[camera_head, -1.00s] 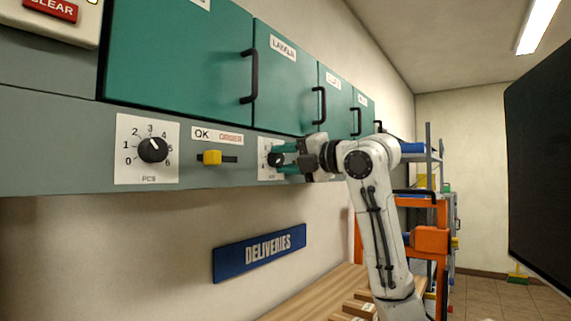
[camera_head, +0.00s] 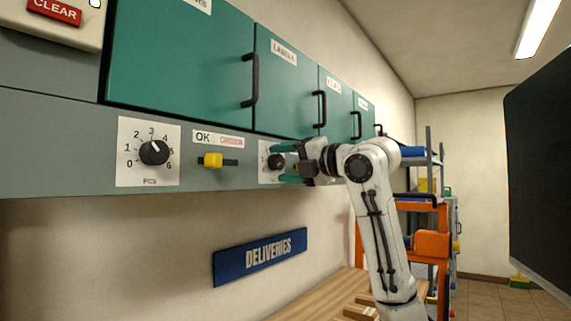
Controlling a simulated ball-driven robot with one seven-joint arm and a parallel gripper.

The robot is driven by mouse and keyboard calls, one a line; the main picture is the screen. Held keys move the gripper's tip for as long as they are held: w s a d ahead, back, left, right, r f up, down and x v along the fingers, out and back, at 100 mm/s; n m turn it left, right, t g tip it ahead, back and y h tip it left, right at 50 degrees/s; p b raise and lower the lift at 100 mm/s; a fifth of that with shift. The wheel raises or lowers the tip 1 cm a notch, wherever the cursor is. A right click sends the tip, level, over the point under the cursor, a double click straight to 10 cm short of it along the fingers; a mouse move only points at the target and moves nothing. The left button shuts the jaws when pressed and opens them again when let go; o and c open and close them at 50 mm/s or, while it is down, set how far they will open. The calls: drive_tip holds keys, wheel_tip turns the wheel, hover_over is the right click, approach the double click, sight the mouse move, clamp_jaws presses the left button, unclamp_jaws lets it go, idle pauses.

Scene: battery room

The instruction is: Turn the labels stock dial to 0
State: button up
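The labels stock dial (camera_head: 276,162) is a black knob on a small white plate, set in the grey panel below the green door marked LABELS (camera_head: 284,54). My gripper (camera_head: 288,163) is in front of it, with one teal finger above the knob and the other below it. The fingers stand apart, with a gap between them and the knob. The gripper and fingers hide the right part of the plate, and I cannot read the pointer or most of the numbers.
Left of it are a yellow slider (camera_head: 213,160) under OK and ORDER, and the PCS dial (camera_head: 154,152). A blue DELIVERIES sign (camera_head: 260,256) hangs below. A wooden bench (camera_head: 318,296) is underneath. A dark panel (camera_head: 541,165) stands at right.

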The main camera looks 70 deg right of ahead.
drive_tip(key=shift+s, duration=0.15)
drive_tip(key=b+v, duration=0.1)
drive_tip(key=v, duration=0.9)
drive_tip(key=shift+s, duration=0.25)
drive_tip(key=shift+a+r, duration=0.1)
